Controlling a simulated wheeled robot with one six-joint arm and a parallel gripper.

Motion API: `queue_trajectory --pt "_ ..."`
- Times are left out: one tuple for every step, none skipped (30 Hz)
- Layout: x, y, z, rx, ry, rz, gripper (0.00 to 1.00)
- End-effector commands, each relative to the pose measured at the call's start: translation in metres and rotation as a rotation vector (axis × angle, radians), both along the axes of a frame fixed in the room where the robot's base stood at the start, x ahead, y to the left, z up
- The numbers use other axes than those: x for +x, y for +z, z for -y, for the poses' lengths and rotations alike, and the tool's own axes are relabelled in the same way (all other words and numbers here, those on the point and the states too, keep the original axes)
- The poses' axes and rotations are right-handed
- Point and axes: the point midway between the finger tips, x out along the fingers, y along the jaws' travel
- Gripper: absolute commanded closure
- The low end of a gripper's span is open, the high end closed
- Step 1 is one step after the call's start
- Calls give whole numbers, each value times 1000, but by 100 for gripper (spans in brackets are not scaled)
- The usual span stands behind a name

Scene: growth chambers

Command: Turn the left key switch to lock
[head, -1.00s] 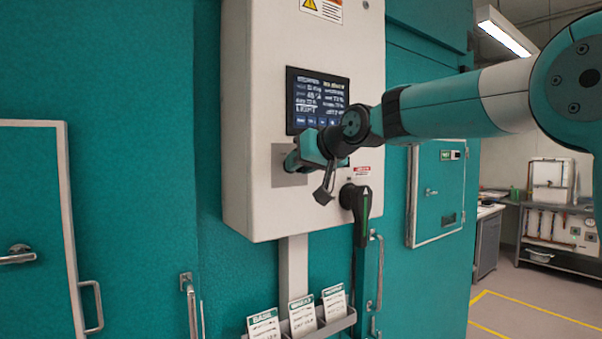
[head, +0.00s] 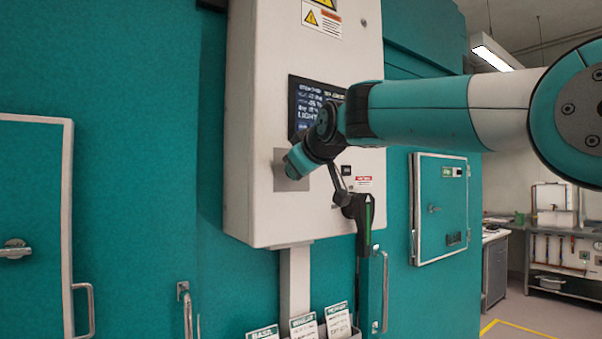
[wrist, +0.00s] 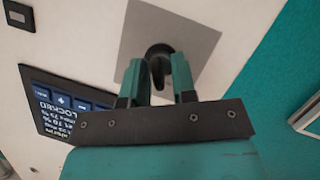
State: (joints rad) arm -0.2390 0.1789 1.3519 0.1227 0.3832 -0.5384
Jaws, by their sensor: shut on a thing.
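The left key switch (wrist: 158,50) shows in the wrist view as a dark round knob on a square grey plate (wrist: 190,32). My gripper (wrist: 159,65) has its two green fingers on either side of the knob and is shut on it. In the head view my gripper (head: 297,162) is tilted against the grey plate (head: 280,172) and hides the switch. The panel screen (wrist: 62,105) is partly visible in the wrist view, upside down, and appears to read LOCKED.
The white control box (head: 255,100) holds the screen. Label cards (head: 302,326) stand below the box. Door handles (head: 187,305) project nearby.

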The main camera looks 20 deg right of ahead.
Motion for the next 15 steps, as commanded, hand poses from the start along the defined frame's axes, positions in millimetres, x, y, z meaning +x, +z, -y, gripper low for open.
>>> queue_trajectory --pt "0 -1 0 -11 1 4 98" --pt "0 0 0 -16 0 6 98" --pt "0 0 0 -23 0 9 98" --pt "0 0 0 -27 0 10 98" --pt "0 0 0 -31 0 11 98" --pt "0 0 0 -34 -1 13 98" --pt "0 0 0 -36 0 13 98" --pt "0 0 0 -37 0 13 98" --pt "0 0 0 -38 0 14 98" --pt "0 0 0 -39 -1 14 98" --pt "0 0 0 -39 -1 14 98" --pt "0 0 0 -39 -1 14 98" --pt "0 0 0 -39 -1 14 98" --pt "0 0 0 -39 0 14 98" --pt "0 0 0 -39 0 14 98"
